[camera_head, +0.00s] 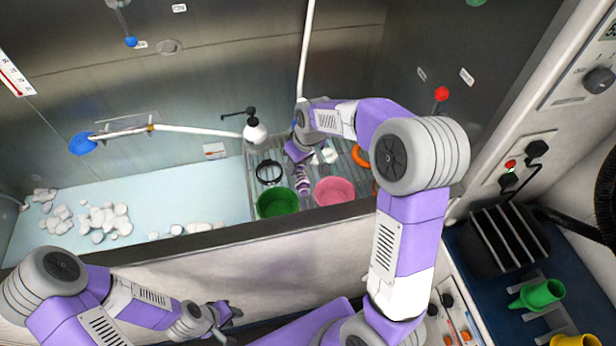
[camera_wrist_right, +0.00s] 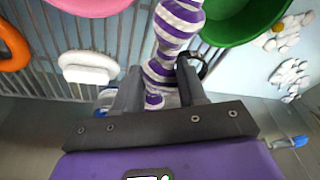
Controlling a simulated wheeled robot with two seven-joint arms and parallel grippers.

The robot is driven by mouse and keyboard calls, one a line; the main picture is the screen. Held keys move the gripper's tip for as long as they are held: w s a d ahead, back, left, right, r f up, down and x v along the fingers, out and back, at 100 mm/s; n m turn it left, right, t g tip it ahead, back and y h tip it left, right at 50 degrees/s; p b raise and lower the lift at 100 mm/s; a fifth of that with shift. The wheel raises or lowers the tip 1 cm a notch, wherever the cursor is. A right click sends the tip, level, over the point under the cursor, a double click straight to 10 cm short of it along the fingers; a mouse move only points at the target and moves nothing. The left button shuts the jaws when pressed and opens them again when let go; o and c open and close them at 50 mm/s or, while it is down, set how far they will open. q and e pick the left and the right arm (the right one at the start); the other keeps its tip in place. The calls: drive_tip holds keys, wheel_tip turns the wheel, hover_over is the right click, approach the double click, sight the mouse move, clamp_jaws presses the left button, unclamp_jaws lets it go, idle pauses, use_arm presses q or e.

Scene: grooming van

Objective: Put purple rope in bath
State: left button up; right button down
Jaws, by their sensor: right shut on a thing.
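The purple rope (camera_head: 303,187), striped purple and white, hangs from my right gripper (camera_head: 297,168) over the slatted rack in the head view. In the right wrist view, the rope (camera_wrist_right: 179,22) stands out beyond the fingers of my right gripper (camera_wrist_right: 160,88), which are shut on it. The bath (camera_head: 190,190) has a pale blue floor or water with white foam lumps, and lies left of the rope. My left gripper (camera_head: 222,317) is outside the bath's front wall, low in the head view, and looks open and empty.
A green bowl (camera_head: 276,203), a pink bowl (camera_head: 334,191), an orange ring (camera_head: 361,155) and a black ring (camera_head: 269,172) are on the slatted rack (camera_head: 258,156). A pump bottle (camera_head: 254,131) stands behind. The bath's front rim (camera_head: 230,236) runs between my arms. The bath's middle is clear.

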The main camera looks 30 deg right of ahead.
sight(299, 176)
drive_tip(key=shift+x, duration=0.95)
wheel_tip(299, 176, down, 5)
drive_tip(key=shift+d+r+b, duration=0.1)
drive_tip(key=shift+b, duration=0.8)
drive_tip(key=shift+s, duration=0.1)
drive_tip(key=c, duration=1.1)
unclamp_jaws()
drive_tip(key=o, duration=0.5)
